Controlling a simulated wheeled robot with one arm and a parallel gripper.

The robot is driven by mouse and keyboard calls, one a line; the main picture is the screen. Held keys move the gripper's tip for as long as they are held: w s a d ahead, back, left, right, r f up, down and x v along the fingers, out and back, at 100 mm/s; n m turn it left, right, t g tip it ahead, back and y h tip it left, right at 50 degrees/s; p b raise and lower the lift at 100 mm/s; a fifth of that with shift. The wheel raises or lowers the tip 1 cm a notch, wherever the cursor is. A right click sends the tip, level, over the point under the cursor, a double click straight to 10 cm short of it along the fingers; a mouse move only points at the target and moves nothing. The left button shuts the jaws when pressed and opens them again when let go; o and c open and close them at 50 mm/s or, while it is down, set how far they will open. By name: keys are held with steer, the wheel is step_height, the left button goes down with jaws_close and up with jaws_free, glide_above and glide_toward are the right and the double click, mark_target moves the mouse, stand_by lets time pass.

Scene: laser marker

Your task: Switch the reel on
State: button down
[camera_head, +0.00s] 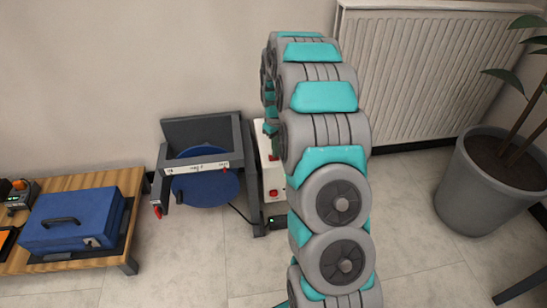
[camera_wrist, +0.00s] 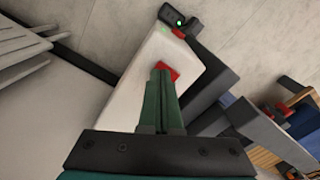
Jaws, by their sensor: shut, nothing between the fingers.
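The reel (camera_head: 205,187) is a blue disc in a dark grey frame (camera_head: 240,160) against the wall. Next to it stands a white box (camera_head: 274,178), partly hidden by my arm, with a red button (camera_head: 273,193) on its front. The white box also fills the middle of the wrist view (camera_wrist: 150,60). My gripper (camera_wrist: 162,75) is shut and empty, its green fingers pointing at a red part (camera_wrist: 170,70) on top of the box. The fingertips overlap this red part; I cannot tell whether they touch it. In the head view my arm mostly hides the gripper.
A low wooden table (camera_head: 100,181) with a blue case (camera_head: 72,220) stands at the left. A small black unit with a green light (camera_wrist: 174,17) is by the box. A radiator (camera_head: 430,75) and potted plant (camera_head: 480,190) are at the right. Floor in front is clear.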

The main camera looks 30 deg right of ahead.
step_height(320, 180, up, 7)
steer(key=p, duration=0.1)
steer(key=shift+f+p, duration=0.2)
steer(key=shift+p, duration=0.1)
stand_by(0.4)
steer(key=s+a+r+m+p, duration=0.1)
steer(key=s+a+r, duration=0.5)
steer(key=s, duration=0.3)
steer(key=s+a+r+p, duration=0.1)
steer(key=s+a+r, duration=0.55)
steer(key=s, duration=0.25)
steer(key=s+a+r+m+g+p, duration=0.1)
steer(key=s+a, duration=0.1)
steer(key=s, duration=0.9)
steer(key=s+a+r, duration=0.1)
steer(key=s+a, duration=0.2)
steer(key=s, duration=0.9)
steer(key=shift+r+m+g+p, duration=0.3)
steer(key=shift+m+g+p, duration=0.05)
steer(key=shift+m+g, duration=0.05)
